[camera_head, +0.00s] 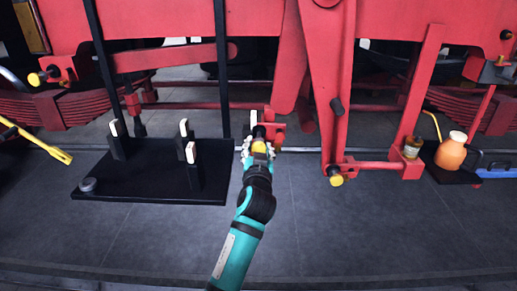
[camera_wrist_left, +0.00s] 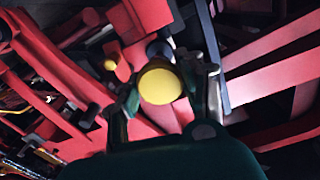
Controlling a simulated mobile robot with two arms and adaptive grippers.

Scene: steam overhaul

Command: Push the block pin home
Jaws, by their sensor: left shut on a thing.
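The block pin (camera_head: 259,147) has a yellow round head, and a dark part shows just beyond it at a small red bracket (camera_head: 275,127). My left gripper (camera_head: 257,151) is shut around the yellow head, with its arm coming up from the lower middle. In the left wrist view the yellow head (camera_wrist_left: 160,86) faces me between the two fingers (camera_wrist_left: 165,95). Red parts lie close behind it. How deep the pin sits is hidden by its head and the gripper. My right gripper is in neither view.
A black stand (camera_head: 150,190) with several white-tipped uprights is on the left. Another yellow-ended pin (camera_head: 336,176) sits on a red link to the right. An orange jug (camera_head: 451,152) stands on a dark tray at far right. The front floor is clear.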

